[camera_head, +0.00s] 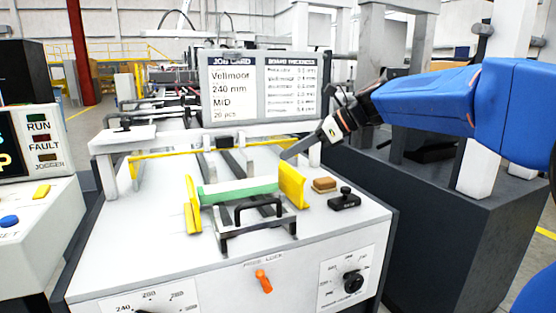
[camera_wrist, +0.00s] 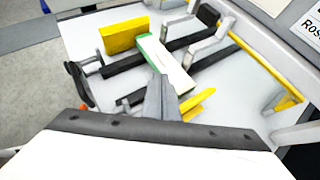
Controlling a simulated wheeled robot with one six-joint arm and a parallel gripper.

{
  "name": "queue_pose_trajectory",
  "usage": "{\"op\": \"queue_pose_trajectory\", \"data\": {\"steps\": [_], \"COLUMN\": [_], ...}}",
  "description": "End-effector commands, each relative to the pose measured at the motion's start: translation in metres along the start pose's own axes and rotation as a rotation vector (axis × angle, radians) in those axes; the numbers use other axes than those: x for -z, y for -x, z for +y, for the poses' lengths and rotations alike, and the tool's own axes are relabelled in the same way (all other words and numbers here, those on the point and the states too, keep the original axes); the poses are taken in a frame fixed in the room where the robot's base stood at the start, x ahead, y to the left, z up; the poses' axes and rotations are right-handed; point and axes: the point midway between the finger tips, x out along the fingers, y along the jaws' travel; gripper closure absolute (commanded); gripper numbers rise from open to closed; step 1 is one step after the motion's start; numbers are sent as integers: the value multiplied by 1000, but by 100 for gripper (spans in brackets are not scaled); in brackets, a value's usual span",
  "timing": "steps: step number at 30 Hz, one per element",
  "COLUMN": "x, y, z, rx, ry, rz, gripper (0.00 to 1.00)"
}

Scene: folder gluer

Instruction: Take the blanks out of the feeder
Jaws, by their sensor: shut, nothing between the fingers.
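The blanks (camera_head: 238,189) form a low stack, green in front with a white top, standing in the feeder (camera_head: 150,215) between two yellow side guides, left (camera_head: 192,208) and right (camera_head: 291,186). In the wrist view the blanks (camera_wrist: 168,62) lie beyond my fingertips, between the yellow guides. My gripper (camera_head: 284,156) is above and behind the right guide, apart from the blanks. In the wrist view my gripper (camera_wrist: 159,78) is shut and empty, its fingers together and hiding the near end of the stack.
A black-handled bracket (camera_head: 255,222) stands in front of the stack. A wooden block (camera_head: 324,184) and a black knobbed clamp (camera_head: 344,199) sit right of the right guide. An orange lever (camera_head: 263,281) is on the front panel. A job card board (camera_head: 262,87) rises behind.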

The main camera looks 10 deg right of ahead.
Motion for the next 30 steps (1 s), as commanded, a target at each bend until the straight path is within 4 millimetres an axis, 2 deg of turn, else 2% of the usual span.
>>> {"op": "queue_pose_trajectory", "data": {"steps": [3, 5, 10, 14, 20, 30], "x": [1, 6, 35, 48, 37, 4], "y": [8, 1, -55, -78, -94, -141], "z": [-1, 0, 1, 3, 3, 5], "rx": [1, -5, -25, -28, -27, -27], "ry": [-1, -1, 11, 18, 22, 22], "rz": [0, -1, -4, -3, -4, -4], "gripper": [100, 100, 100, 100, 100, 100]}}
